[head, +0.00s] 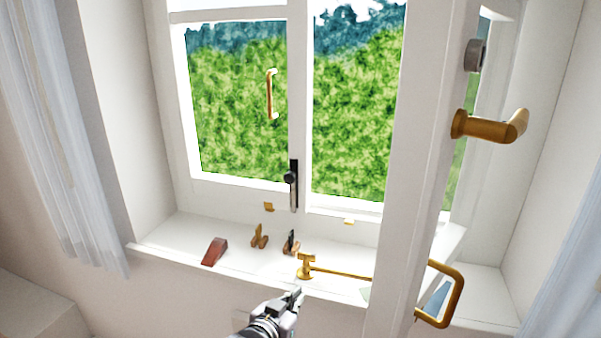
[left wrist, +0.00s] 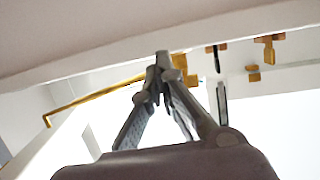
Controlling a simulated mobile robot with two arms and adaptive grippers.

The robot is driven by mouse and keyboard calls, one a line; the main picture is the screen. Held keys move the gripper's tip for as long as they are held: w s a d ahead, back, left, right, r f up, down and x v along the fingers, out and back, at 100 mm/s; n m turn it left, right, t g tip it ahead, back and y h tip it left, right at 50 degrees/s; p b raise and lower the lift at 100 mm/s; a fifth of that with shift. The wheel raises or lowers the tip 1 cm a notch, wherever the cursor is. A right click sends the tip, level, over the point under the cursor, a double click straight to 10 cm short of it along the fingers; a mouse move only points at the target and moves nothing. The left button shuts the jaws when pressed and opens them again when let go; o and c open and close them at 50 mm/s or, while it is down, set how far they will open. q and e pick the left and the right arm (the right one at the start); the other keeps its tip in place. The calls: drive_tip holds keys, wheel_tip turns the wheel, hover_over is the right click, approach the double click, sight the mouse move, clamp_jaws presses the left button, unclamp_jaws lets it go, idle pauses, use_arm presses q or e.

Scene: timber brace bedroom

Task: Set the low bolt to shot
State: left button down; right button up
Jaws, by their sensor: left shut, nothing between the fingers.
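My left gripper (head: 297,292) is shut and empty, with its fingertips just below the front edge of the sill in the head view. In the left wrist view its fingertips (left wrist: 162,58) meet, close in the picture to a brass post. I cannot tell whether they touch. A black upright fitting with a knob (head: 292,185) sits low on the middle window post; it may be the low bolt, but I cannot tell its state. A brass post (head: 306,265) with a long brass bar (head: 342,273) lies along the sill. My right gripper is not in view.
A red wedge (head: 215,251) and two small brown and dark pieces (head: 259,237) (head: 291,243) stand on the sill (head: 170,240). An open white sash (head: 408,190) juts forward at right, with a brass lever handle (head: 488,127) and a brass loop (head: 457,295). Curtains hang at both sides.

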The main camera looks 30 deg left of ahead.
use_arm(q)
drive_tip(key=w+a+r+n+t+y, duration=0.2)
drive_tip(key=a+r+t, duration=0.2)
drive_tip(key=r, duration=0.7)
drive_tip(key=w+a+r+n+t+y, duration=0.2)
drive_tip(key=w+a+r+t+y, duration=0.1)
drive_tip(key=r, duration=0.8)
drive_tip(key=a+t, duration=0.1)
drive_tip(key=a, duration=0.1)
drive_tip(key=shift+w+a+r, duration=0.15)
drive_tip(key=shift+a+r, duration=0.2)
drive_tip(key=shift+r, duration=0.05)
wheel_tip(320, 180, up, 5)
drive_tip(key=p, duration=0.5)
hover_over(291, 177)
drive_tip(key=s, duration=0.3)
wheel_tip(291, 177, down, 4)
drive_tip(key=shift+w+f, duration=0.15)
drive_tip(key=shift+f, duration=0.1)
drive_tip(key=shift+f, duration=0.1)
